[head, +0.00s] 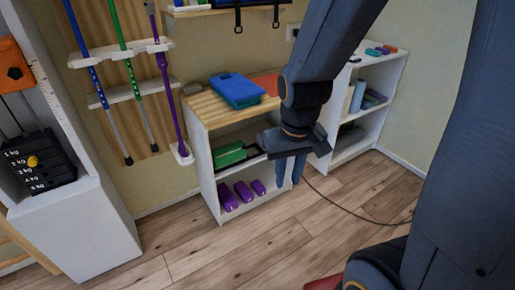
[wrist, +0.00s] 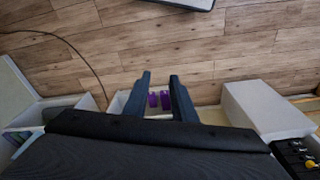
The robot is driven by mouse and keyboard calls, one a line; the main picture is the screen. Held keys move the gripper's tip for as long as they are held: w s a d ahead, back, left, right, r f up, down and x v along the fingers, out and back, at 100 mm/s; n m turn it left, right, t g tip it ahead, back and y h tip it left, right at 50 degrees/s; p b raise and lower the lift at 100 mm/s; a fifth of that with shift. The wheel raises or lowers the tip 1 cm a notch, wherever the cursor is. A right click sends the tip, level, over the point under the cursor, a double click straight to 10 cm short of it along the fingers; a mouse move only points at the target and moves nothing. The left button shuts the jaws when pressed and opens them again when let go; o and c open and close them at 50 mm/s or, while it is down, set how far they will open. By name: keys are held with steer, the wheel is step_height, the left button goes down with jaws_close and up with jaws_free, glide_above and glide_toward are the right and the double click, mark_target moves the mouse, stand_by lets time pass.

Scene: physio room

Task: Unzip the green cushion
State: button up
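A green item (head: 230,154) lies on the middle shelf of the white cabinet with a wooden top; it may be the green cushion, but I cannot make out a zip. My gripper (head: 289,182) points down in front of the cabinet's right side, apart from the green item. In the wrist view my gripper (wrist: 159,82) has its two fingers spread with nothing held between them. The green item is not clearly visible in the wrist view.
Purple blocks (head: 243,191) sit on the cabinet's bottom shelf. A second white shelf unit (head: 372,112) stands at the right. A weight stack (head: 38,162) is at the left. A dark cable (head: 350,212) runs across the wooden floor (head: 240,252), which is otherwise mostly clear.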

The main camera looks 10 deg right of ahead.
steer(key=w+d+f+t+b, duration=0.1)
steer(key=w+f+t+b, duration=0.2)
steer(key=w+f+b, duration=0.55)
steer(key=w+f+n+t+b, duration=0.1)
steer(key=w+f+t+b, duration=0.3)
steer(key=w, duration=0.9)
steer(key=w+d+f+t+b, duration=0.1)
steer(key=w+f+t+b, duration=0.15)
steer(key=w+f, duration=0.7)
steer(key=n+t+y+b, duration=0.25)
steer(key=t+b, duration=0.45)
steer(key=b, duration=0.6)
glide_toward(244, 147)
steer(key=shift+m, duration=0.25)
steer(key=shift+w+a+r+b, duration=0.1)
steer(key=shift+w+r+b, duration=0.25)
steer(key=shift+w, duration=0.55)
steer(key=shift+w+a+r+b, duration=0.1)
steer(key=shift+w+r+b, duration=0.2)
steer(key=shift+w, duration=0.6)
steer(key=shift+w+a+r+b, duration=0.1)
steer(key=shift+w+r+b, duration=0.25)
steer(key=shift+w, duration=0.55)
steer(key=shift+c, duration=0.3)
jaws_close()
